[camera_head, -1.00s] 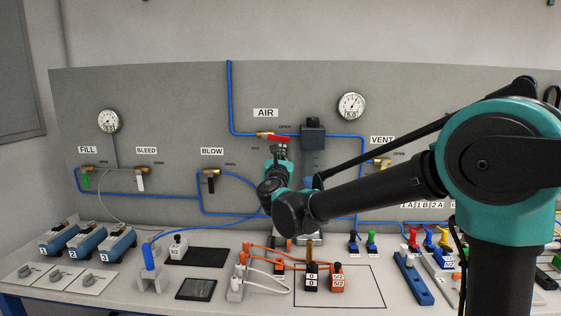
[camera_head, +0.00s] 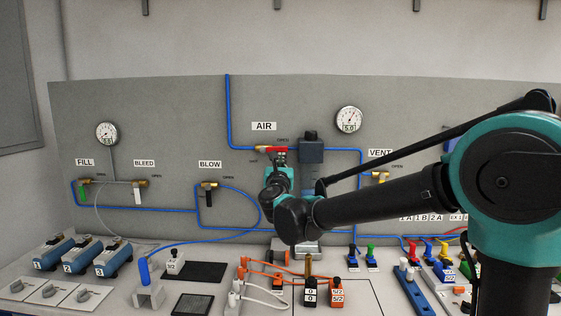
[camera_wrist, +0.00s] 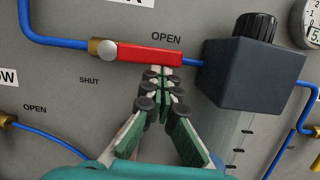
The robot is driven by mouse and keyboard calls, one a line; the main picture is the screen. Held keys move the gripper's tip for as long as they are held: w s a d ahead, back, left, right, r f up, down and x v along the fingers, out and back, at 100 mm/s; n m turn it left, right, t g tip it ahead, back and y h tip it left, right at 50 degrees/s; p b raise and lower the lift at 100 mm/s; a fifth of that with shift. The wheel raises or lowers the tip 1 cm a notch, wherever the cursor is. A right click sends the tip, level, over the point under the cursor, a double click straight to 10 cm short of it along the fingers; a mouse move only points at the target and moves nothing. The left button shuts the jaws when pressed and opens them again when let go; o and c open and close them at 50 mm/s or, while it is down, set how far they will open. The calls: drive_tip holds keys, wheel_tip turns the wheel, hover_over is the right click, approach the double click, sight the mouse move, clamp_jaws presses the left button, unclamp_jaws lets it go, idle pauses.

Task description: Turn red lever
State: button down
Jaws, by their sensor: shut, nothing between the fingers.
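The red lever (camera_wrist: 150,55) is on the valve under the AIR label (camera_head: 264,126). In the wrist view it lies nearly level along the blue tube, just below the word OPEN, with its round pivot (camera_wrist: 107,49) at its left. It also shows in the head view (camera_head: 273,149), partly hidden by my wrist. My gripper (camera_wrist: 162,72) is shut and empty. Its fingertips are at the lower edge of the lever, toward its right part; I cannot tell whether they touch it.
A dark regulator block (camera_wrist: 250,70) stands close to the right of the lever. A gauge (camera_head: 349,120) is above it on the panel. Blue tubes run across the panel. The bench below holds several blocks, valves and cables (camera_head: 310,290).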

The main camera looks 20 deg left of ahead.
drive_tip(key=s+d+f, duration=0.2)
drive_tip(key=s+f, duration=0.4)
drive_tip(key=s, duration=0.3)
drive_tip(key=shift+s+d+f, duration=0.2)
